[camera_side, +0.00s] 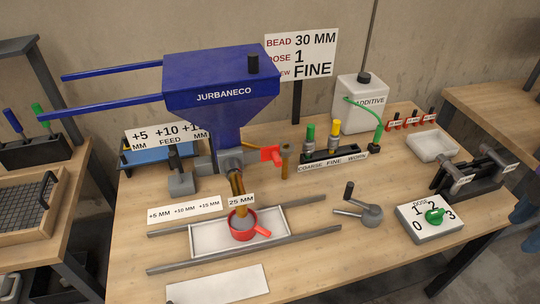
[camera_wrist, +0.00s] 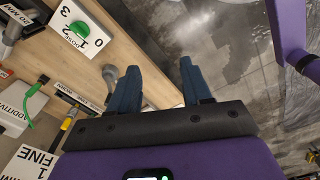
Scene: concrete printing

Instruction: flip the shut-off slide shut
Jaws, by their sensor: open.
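A blue hopper (camera_side: 222,85) marked JURBANECO stands over the table on a grey pipe body. A red flat tab (camera_side: 271,155) sticks out to the right of the grey outlet; it looks like the shut-off slide. A brown tube (camera_side: 236,184) points down from the outlet. A red cup with a handle (camera_side: 243,224) sits below the tube, in the white tray.
A white tray (camera_side: 205,246) lies between two grey rails. A hand crank (camera_side: 365,210) and a dose dial with green knob (camera_side: 430,221) are to the right. The coarse-fine-worn rack (camera_side: 333,160) and a white additive jug (camera_side: 361,103) stand behind. The right front tabletop is clear.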

